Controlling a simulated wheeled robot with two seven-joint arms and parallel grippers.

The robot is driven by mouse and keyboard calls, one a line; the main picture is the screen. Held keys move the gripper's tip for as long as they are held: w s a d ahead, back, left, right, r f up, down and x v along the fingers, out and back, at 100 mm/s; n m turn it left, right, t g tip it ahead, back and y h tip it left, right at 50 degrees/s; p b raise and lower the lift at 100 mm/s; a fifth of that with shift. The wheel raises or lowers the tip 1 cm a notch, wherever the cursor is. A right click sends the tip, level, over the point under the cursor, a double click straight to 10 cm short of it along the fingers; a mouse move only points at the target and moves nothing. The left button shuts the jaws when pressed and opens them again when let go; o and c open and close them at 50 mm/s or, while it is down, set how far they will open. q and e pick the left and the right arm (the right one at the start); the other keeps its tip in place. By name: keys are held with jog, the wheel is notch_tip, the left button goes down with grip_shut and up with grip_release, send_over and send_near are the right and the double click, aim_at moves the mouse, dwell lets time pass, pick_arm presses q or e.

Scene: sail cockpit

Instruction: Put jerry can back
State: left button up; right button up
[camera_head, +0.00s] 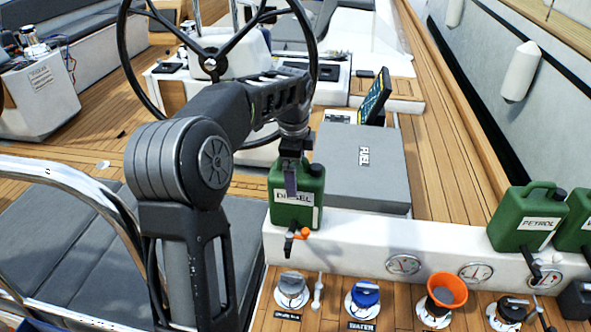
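A green jerry can labelled DIESEL (308,206) is upright at the left end of the white ledge, in front of the grey box. My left gripper (290,178) points down over the top of this can, with a finger in front of its upper face. The gripper hides the handle, so I cannot tell whether the fingers are closed on it. I also cannot tell whether the can rests on the ledge or hangs just above it. A green can labelled PETROL (527,224) stands farther right, with another green can (577,222) partly cut off. My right gripper is out of view.
A grey box labelled FUEL (358,160) is behind the diesel can. Below the white ledge (350,238) are a grey cap (291,287), a blue cap (364,293), an orange funnel (446,290) and a black cap (512,308). The ledge between the labelled cans looks clear.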

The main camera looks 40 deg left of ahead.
pick_arm(q)
notch_tip(320, 180, up, 12)
jog(key=s+d, duration=0.1)
jog(key=s, duration=0.1)
jog(key=shift+f, duration=0.25)
